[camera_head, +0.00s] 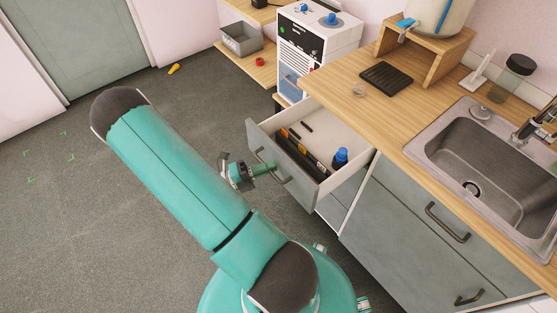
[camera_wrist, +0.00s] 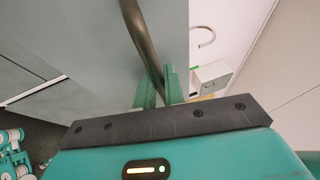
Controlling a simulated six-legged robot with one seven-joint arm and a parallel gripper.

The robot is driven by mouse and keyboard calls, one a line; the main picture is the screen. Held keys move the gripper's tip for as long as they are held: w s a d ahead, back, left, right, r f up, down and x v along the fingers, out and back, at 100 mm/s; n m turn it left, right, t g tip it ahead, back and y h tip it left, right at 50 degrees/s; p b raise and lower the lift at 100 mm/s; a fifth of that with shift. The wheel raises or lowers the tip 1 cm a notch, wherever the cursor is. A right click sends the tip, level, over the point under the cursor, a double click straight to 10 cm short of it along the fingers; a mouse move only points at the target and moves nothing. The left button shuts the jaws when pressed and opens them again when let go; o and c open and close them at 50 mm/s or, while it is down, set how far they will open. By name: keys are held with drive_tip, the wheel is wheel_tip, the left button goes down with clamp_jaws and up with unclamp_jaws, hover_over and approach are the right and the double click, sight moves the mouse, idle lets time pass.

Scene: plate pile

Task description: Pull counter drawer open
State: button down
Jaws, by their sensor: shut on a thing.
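The counter drawer (camera_head: 300,178) has a grey front and stands pulled out from under the wooden counter. Its inside is visible, with a blue-capped bottle (camera_head: 340,158) and dark flat items (camera_head: 304,152) in it. The drawer's bar handle (camera_head: 283,181) is on its front; it also shows as a curved brown bar in the wrist view (camera_wrist: 141,38). My gripper (camera_head: 270,168) is at the handle, with its green fingers (camera_wrist: 158,87) shut on the bar in the wrist view. The exact contact is partly hidden by the fingers.
A sink (camera_head: 487,160) is set in the counter at right, above closed grey fronts with handles. A white machine (camera_head: 315,45) stands behind the drawer. A grey bin (camera_head: 241,40) sits on a low shelf. The floor (camera_head: 190,110) left of the drawer is mostly clear.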

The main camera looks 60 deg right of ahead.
drive_tip(key=shift+w+a, duration=0.25)
drive_tip(key=shift+a, duration=0.1)
drive_tip(key=c, duration=1.8)
unclamp_jaws()
drive_tip(key=v, duration=1.3)
drive_tip(key=shift+w+a+f, duration=0.15)
drive_tip(key=shift+w+a, duration=0.1)
